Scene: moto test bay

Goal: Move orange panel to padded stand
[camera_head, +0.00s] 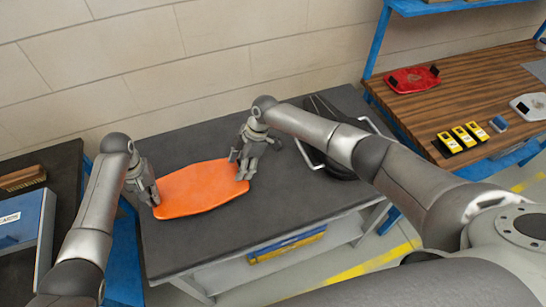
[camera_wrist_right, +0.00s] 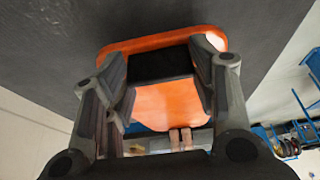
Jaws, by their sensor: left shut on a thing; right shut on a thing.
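The orange panel (camera_head: 200,187) is a flat, rounded plate at the dark grey table top (camera_head: 185,250); I cannot tell whether it rests on it or hovers just above. My left gripper (camera_head: 154,198) is shut on its left end. My right gripper (camera_head: 241,172) is shut on its right end. In the right wrist view the orange panel (camera_wrist_right: 165,105) lies between my right gripper's fingers (camera_wrist_right: 162,85), with a black block (camera_wrist_right: 160,64) on it. A black shape with a pale metal frame (camera_head: 345,150) stands at the table's right; I cannot tell whether it is the padded stand.
A wooden bench (camera_head: 440,95) at right holds a red part (camera_head: 412,79) and yellow-black boxes (camera_head: 465,135). At left are a blue case (camera_head: 22,222) and a brush (camera_head: 22,177). A wall stands behind. The table's front is clear.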

